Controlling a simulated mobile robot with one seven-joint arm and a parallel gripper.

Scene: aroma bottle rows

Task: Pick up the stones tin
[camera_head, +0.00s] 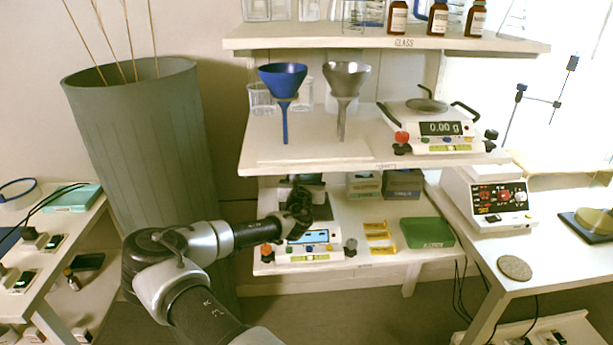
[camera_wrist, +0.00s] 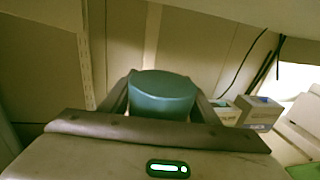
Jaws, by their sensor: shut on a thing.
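A teal round tin (camera_wrist: 163,92), which I take as the stones tin, stands between the two fingers of my gripper (camera_wrist: 160,104) in the wrist view. The fingers are shut on its sides. Its lower part is hidden behind the gripper body, and no label shows. In the head view my gripper (camera_head: 298,204) is over the lower shelf (camera_head: 345,207), above and behind a balance (camera_head: 310,238). The tin cannot be made out clearly there, and whether it is clear of the surface cannot be told.
The middle shelf (camera_head: 310,150) overhangs my gripper, carrying a blue funnel (camera_head: 283,75) and a grey one (camera_head: 346,80). Small boxes (camera_head: 402,184) and a green case (camera_head: 428,232) are to the right on the lower shelf. A tall grey-green bin (camera_head: 140,135) stands left.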

